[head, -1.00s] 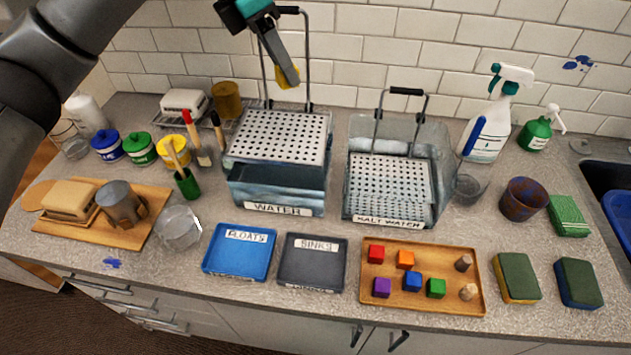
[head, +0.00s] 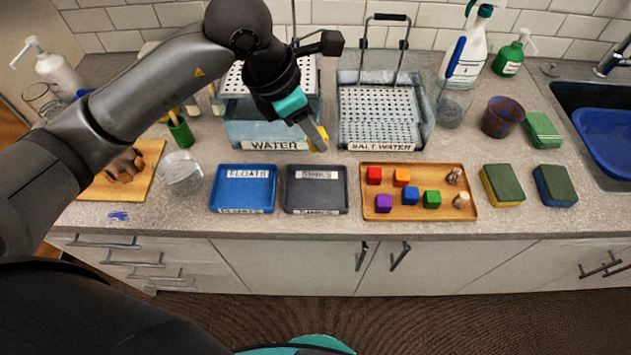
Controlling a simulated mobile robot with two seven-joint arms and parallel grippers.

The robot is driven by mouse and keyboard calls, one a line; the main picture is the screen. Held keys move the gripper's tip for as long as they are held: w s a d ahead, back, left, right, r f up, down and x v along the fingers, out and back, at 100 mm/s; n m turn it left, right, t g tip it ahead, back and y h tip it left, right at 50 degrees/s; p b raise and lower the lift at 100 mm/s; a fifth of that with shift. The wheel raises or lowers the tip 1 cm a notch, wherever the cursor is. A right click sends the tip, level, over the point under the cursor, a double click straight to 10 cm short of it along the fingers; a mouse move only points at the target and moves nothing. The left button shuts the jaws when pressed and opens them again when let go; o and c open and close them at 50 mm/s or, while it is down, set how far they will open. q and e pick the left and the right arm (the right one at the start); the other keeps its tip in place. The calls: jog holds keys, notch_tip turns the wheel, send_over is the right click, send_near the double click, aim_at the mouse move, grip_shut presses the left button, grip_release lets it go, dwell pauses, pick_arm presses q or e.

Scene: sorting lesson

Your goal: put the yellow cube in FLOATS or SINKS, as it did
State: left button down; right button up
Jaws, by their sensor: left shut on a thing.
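My left gripper (head: 318,143) is shut on the yellow cube (head: 313,148), which shows only in small part around the fingertips. They are in the air, in front of the WATER tank (head: 243,133) and above the back of the SINKS tray (head: 316,190). The dark grey SINKS tray is empty. The blue FLOATS tray (head: 243,188) stands to its left and is also empty. My right gripper is not in view.
The SALT WATER tank (head: 378,138) with a handled perforated rack stands behind a wooden tray (head: 470,208) of coloured cubes and several small pieces. A clear glass (head: 181,173) stands left of FLOATS. Two sponges lie right.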

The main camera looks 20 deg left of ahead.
pick_arm(q)
send_over(320, 189)
jog(key=a, duration=0.1)
jog(key=f, duration=0.7)
jog(key=s+f, duration=0.1)
jog(key=f, duration=0.2)
jog(key=shift+f, duration=0.25)
jog(key=shift+w+f+b, duration=0.1)
jog(key=shift+f+b, duration=0.3)
jog(key=shift+f, duration=1.5)
jog(key=shift+f, duration=0.25)
jog(key=c, duration=0.5)
grip_release()
jog(key=shift+r, duration=0.1)
jog(key=shift+c, duration=0.2)
jog(key=shift+r, duration=0.1)
